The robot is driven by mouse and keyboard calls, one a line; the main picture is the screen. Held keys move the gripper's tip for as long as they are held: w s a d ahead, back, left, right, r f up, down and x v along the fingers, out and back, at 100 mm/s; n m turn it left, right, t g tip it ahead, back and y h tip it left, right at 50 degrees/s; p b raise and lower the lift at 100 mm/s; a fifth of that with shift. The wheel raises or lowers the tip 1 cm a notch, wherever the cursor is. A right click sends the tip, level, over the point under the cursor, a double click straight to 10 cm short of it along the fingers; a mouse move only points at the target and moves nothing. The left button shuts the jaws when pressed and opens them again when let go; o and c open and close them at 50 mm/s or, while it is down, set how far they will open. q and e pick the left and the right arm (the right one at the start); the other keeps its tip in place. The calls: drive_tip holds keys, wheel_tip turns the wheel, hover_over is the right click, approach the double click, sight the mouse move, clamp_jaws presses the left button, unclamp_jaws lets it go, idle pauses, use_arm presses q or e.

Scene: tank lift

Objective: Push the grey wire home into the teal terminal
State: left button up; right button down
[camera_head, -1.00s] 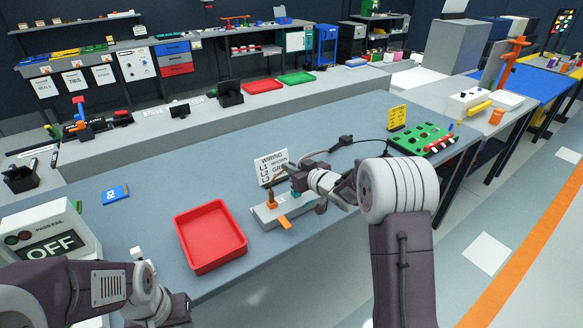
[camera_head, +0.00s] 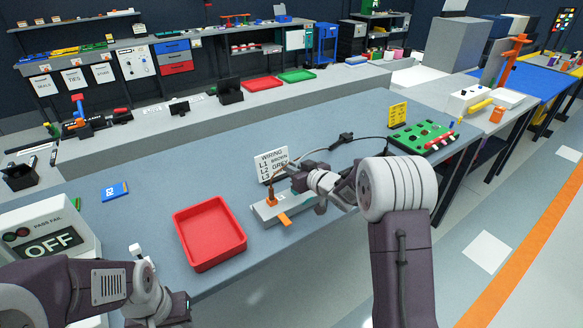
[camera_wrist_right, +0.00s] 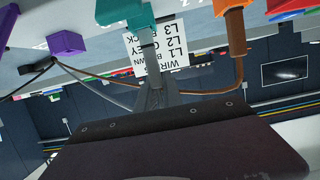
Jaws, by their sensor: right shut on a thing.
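The teal terminal (camera_wrist_right: 126,12) is at the top of the right wrist view, just beyond my right gripper (camera_wrist_right: 154,92). My right gripper, also in the head view (camera_head: 296,182), is shut on the grey wire (camera_wrist_right: 96,92). The wire runs in from the left to the fingers, with its end pointing towards the teal terminal. I cannot tell how deep the end sits. Beside it, a brown wire (camera_wrist_right: 238,72) goes into an orange terminal (camera_wrist_right: 235,12). My left gripper (camera_head: 143,258) is at the lower left, away from the block; its jaws are unclear.
A wiring sign (camera_head: 271,163) stands behind the terminal block (camera_head: 262,213). A purple terminal (camera_wrist_right: 67,43) shows at the left. A red tray (camera_head: 208,262) lies left of the block. A green board (camera_head: 423,137) lies at the right. The bench between them is mostly clear.

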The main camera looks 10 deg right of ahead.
drive_tip(key=shift+f+b, duration=0.5)
drive_tip(key=shift+f, duration=0.2)
drive_tip(key=c, duration=1.4)
unclamp_jaws()
drive_tip(key=v, duration=0.9)
drive_tip(key=shift+s, duration=0.1)
